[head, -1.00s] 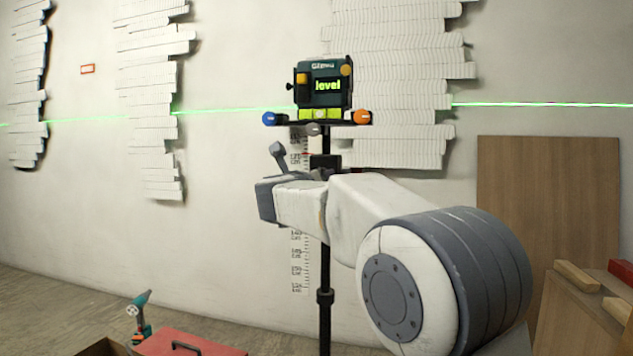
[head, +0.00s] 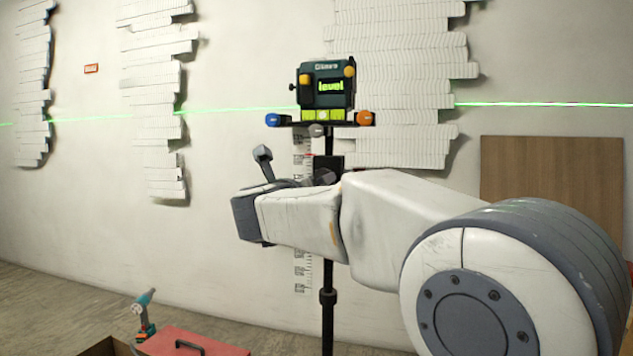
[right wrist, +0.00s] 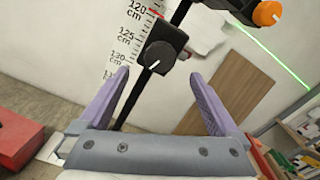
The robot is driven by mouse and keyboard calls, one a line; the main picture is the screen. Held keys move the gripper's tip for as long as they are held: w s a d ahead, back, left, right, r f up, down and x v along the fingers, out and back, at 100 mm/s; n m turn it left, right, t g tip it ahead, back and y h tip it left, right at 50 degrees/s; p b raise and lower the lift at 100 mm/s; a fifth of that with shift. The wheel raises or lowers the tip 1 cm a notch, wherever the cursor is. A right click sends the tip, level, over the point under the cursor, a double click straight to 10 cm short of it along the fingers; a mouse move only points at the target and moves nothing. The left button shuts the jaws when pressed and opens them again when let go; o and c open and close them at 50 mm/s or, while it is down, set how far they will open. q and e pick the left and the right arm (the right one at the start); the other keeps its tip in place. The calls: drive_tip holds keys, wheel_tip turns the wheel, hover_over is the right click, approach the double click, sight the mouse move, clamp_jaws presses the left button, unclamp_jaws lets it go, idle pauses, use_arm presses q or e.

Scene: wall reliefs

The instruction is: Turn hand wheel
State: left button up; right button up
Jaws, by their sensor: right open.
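A dark round hand wheel (right wrist: 158,57) sits on the black pole of a level stand, centred in the right wrist view. In the head view the dark clamp (head: 328,162) on that pole is partly hidden by my right arm. My right gripper (right wrist: 160,75) is open and empty, its purple fingers on either side of the pole. The wheel shows beyond and between the fingertips, with no visible contact. On top of the stand is a level device (head: 326,88) whose screen reads "level". My left gripper is not in view.
Under the device are a blue knob (head: 278,120), an orange knob (head: 364,118) and a grey knob (head: 316,130). A green laser line crosses the wall and its white slatted reliefs (head: 400,80). A red toolbox (head: 190,343) and a drill (head: 144,315) are low at left.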

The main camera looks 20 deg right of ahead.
drive_tip(key=shift+v, duration=1.6)
